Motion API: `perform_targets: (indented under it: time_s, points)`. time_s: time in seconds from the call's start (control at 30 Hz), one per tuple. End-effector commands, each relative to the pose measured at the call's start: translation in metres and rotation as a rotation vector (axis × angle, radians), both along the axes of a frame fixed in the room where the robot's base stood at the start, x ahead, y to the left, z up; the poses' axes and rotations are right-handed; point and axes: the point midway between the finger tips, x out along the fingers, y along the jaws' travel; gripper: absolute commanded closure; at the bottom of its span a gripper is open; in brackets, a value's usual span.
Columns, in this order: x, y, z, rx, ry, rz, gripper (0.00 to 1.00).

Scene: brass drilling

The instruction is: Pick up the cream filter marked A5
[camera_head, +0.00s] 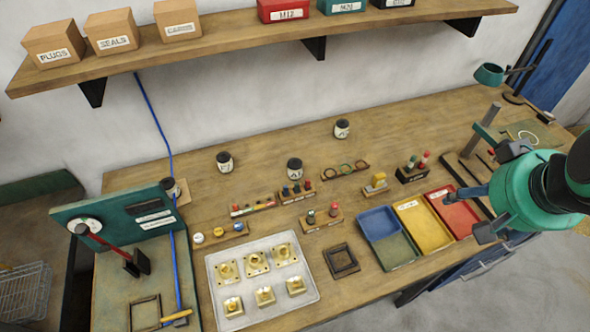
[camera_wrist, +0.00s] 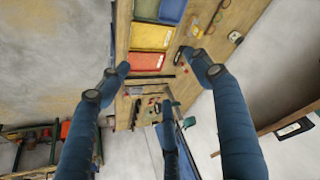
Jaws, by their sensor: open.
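Several small cream cylinders with dark tops stand upright on the wooden bench in the head view: one at the back (camera_head: 341,129), one in the middle (camera_head: 294,169), one further left (camera_head: 224,162), and one by the green panel (camera_head: 171,188). Their marks are too small to read, so I cannot tell which is A5. One cream and dark cylinder also shows in the wrist view (camera_wrist: 235,37). My gripper (camera_head: 479,212) is at the right, above the bench's front edge, far from the cylinders. Its fingers (camera_wrist: 158,76) are spread, with nothing between them.
Blue, yellow and red trays (camera_head: 425,228) lie left of my gripper. A metal tray (camera_head: 225,313) with brass parts and small racks (camera_head: 321,220) occupy the bench front. A shelf (camera_head: 235,51) with boxes overhangs the back.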

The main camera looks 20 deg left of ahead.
Motion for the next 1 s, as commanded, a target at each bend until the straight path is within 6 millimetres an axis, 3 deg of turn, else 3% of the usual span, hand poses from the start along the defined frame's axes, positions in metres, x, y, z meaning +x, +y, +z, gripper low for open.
perform_targets:
  time_s: [0.27, 0.5, 0.8, 1.0]
  points:
    - [0.079, 0.076, -0.018, -0.002, 0.024, 0.175, 0.35]
    - [0.135, 0.153, -0.051, -0.008, 0.039, 0.318, 0.35]
    - [0.183, 0.263, -0.115, -0.019, 0.055, 0.494, 0.35]
    - [0.198, 0.34, -0.172, -0.029, 0.064, 0.606, 0.35]
